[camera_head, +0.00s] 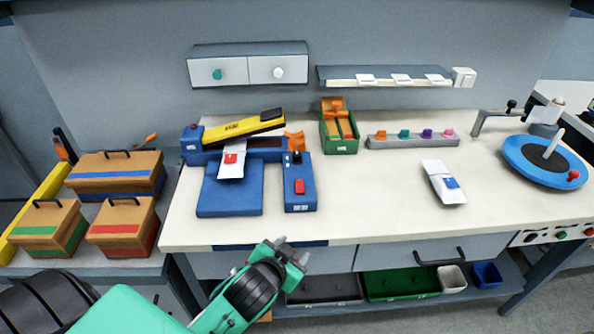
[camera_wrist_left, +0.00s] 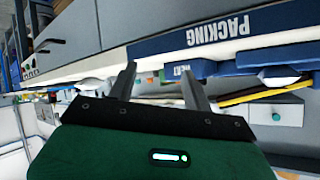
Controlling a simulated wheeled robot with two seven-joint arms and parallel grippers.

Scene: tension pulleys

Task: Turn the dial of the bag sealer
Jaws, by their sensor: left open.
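The blue bag sealer (camera_head: 230,188) with a raised yellow arm (camera_head: 243,126) stands on the left part of the white table. A white bag with a red mark (camera_head: 232,160) lies across it below the arm. Its blue control box (camera_head: 300,205) has a red button (camera_head: 300,187) and a small dark knob, seemingly the dial (camera_head: 296,157). My left gripper (camera_head: 291,252) is open and empty, in front of the table edge and apart from the sealer. In the left wrist view its two fingers (camera_wrist_left: 158,90) are spread, with the table edge beyond. My right gripper is not in view.
A second bag (camera_head: 443,184) lies right of the sealer. A green and orange box (camera_head: 338,130) and a rack of coloured pieces (camera_head: 412,140) stand behind. A blue turntable (camera_head: 520,155) is at right. The table between sealer and second bag is clear.

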